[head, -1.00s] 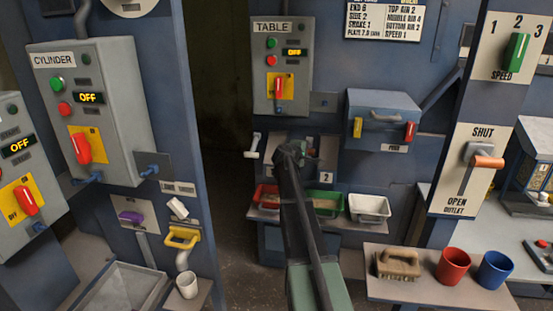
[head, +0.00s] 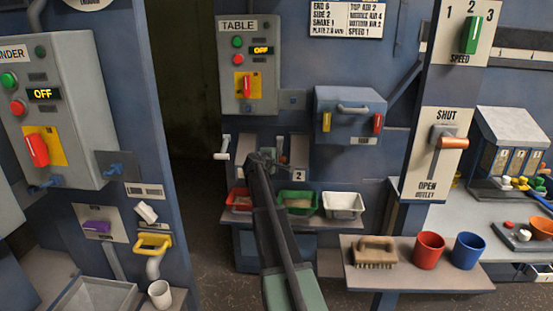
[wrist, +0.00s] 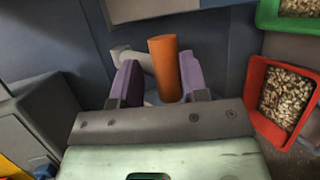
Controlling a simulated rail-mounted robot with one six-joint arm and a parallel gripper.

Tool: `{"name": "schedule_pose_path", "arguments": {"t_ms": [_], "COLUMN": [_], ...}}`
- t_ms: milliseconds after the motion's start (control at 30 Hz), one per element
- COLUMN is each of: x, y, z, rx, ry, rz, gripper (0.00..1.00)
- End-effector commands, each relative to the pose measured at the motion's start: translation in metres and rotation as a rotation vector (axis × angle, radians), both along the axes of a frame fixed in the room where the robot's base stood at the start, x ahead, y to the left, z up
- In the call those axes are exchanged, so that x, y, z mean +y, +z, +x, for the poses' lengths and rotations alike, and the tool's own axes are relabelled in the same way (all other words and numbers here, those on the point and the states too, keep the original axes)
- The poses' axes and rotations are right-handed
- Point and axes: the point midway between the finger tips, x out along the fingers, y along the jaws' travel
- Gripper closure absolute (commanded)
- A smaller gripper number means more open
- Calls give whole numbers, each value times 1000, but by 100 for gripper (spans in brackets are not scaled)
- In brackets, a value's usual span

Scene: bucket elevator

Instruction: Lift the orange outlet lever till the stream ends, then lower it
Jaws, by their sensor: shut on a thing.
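The outlet lever (head: 454,143) has an orange grip and sits at the upper end of its slot, near the word SHUT, on a white panel at the right of the head view. My gripper (head: 262,158) is well to its left, in front of the table unit and above the bins. In the wrist view my gripper (wrist: 165,85) has its purple jaws shut on an upright orange handle (wrist: 164,68) with a grey arm on its left. Which fitting this handle belongs to is hidden in the head view. No stream is visible.
A red bin (head: 240,199) of pale grains, a green bin (head: 298,202) and a white bin (head: 343,204) stand below my gripper. A shelf (head: 400,279) at the right holds a brush (head: 375,251), a red cup (head: 428,250) and a blue cup (head: 468,251).

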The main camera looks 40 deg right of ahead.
Motion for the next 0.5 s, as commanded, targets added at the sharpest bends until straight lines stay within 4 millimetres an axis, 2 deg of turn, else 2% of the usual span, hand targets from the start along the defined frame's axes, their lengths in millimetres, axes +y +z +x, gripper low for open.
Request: {"name": "schedule_pose_path", "arguments": {"t_ms": [200,233,300,500], "x": [-5,-5,-5,-5], "y": [-2,-2,-3,-2], "z": [3,3,3,1], "rx": [0,-1,-1,-1], "ry": [-2,-2,-3,-4], "rz": [4,4,4,4], "gripper": [100,58,47,46]}}
